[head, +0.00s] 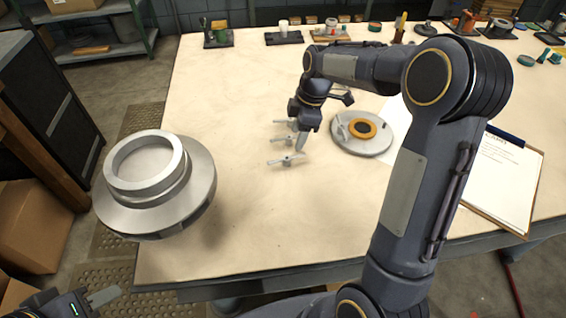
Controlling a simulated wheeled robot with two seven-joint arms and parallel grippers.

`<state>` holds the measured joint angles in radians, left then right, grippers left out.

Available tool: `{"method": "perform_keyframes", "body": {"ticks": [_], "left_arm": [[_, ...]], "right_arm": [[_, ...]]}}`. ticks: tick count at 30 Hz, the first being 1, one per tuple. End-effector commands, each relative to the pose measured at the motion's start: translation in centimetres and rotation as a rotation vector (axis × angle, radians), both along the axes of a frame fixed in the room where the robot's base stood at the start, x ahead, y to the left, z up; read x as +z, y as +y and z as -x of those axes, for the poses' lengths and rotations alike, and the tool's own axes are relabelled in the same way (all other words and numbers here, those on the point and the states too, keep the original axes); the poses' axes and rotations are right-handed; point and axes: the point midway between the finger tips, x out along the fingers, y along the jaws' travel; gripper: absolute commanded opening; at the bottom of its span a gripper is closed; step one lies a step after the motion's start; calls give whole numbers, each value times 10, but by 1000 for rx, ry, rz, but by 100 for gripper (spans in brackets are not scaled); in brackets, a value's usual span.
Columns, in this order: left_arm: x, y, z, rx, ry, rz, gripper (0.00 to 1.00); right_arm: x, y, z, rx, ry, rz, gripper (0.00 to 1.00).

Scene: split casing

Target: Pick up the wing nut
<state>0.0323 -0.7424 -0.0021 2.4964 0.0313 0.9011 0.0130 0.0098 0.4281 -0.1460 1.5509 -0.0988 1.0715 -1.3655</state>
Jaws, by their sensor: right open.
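Several grey wing nuts lie in a short row on the table's middle: a near one (287,160), a middle one (284,138) and a far one (284,122). My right gripper (301,143) points down at the right end of this row. It is open, and its fingers partly cover the row; I cannot tell whether they touch a wing nut. My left gripper (98,297) is at the bottom left corner, far from the wing nuts. Only part of it shows, so its opening cannot be judged.
A large grey round casing part (200,178) overlaps the table's left edge; its support is hidden. A round grey plate with an orange ring (362,128) lies right of the wing nuts. A clipboard (520,195) is at right. Small trays line the back. The table's front middle is clear.

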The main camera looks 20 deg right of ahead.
Motion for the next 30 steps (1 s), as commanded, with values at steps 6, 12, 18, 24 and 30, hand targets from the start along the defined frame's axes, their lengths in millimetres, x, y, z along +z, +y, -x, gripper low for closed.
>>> {"method": "perform_keyframes", "body": {"ticks": [6,12,18,24,30], "left_arm": [[-11,0,0,0,0,0,36],[-9,0,0,0,0,0,36],[-4,0,0,0,0,0,36],[1,0,0,0,0,0,36],[1,0,0,0,0,0,36]], "right_arm": [[-47,0,-31,202,23,47,49],[-66,3,-32,223,27,50,49],[-89,7,-31,223,29,50,49],[-118,12,-32,222,27,50,49],[-125,13,-32,220,23,50,49]]}}
